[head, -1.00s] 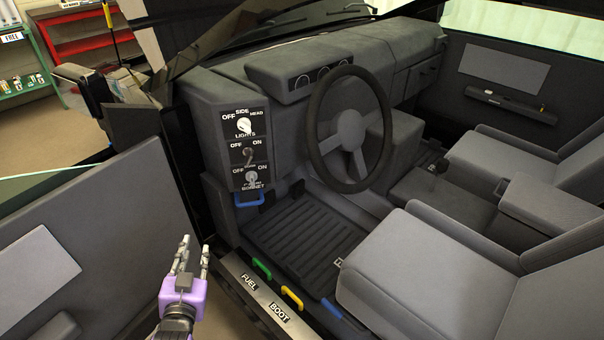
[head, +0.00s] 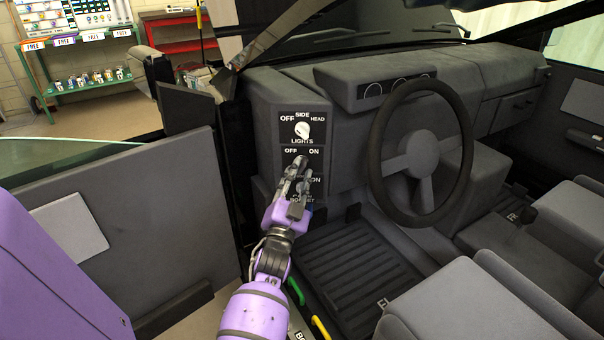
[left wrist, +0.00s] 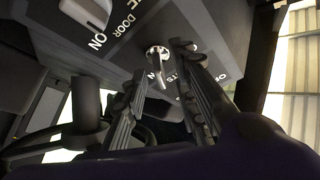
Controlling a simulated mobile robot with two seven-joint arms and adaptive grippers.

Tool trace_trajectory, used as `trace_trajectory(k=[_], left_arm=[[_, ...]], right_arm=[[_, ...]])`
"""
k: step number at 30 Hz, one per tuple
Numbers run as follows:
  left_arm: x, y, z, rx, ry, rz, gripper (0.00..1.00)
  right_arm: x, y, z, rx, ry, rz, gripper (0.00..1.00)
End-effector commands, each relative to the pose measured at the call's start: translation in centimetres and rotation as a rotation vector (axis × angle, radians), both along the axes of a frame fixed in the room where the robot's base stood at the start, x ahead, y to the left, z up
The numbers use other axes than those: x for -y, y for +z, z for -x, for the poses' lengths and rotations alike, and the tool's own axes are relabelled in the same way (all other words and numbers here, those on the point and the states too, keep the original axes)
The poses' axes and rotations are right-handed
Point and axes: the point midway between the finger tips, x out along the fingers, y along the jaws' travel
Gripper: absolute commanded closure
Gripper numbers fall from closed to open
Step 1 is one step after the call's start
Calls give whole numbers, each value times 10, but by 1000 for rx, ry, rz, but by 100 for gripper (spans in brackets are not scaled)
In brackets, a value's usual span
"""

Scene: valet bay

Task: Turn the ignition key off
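The dark control panel (head: 282,138) stands left of the steering wheel, with the lights knob (head: 303,131) on top and two OFF/ON controls below. My left gripper (head: 299,163) reaches up to the middle OFF/ON control, its fingers covering most of it. The left wrist view shows a small metal key-like piece (left wrist: 160,66) in a round collar, between the two open fingers of my left gripper (left wrist: 163,88). I cannot tell whether they touch it. The lowest knob is partly hidden behind the hand. My right gripper is out of view.
The steering wheel (head: 376,150) is close to the right of the hand. The open car door (head: 150,215) stands to the left. Green (head: 296,291) and yellow (head: 320,327) handles lie low by the sill.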

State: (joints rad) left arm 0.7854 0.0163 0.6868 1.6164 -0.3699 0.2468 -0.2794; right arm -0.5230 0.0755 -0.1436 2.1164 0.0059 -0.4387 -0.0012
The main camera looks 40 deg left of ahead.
Motion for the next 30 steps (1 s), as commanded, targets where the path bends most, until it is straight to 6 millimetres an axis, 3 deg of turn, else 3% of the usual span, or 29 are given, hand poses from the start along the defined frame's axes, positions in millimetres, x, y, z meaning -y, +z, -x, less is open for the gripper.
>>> trace_trajectory(k=[12,19,30], left_arm=[[-5,4,-11,0,0,1,73],[-5,4,-11,-1,-1,1,100],[-4,4,-11,13,-1,21,100]], right_arm=[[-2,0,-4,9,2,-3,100],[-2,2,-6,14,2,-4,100],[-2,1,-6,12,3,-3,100]])
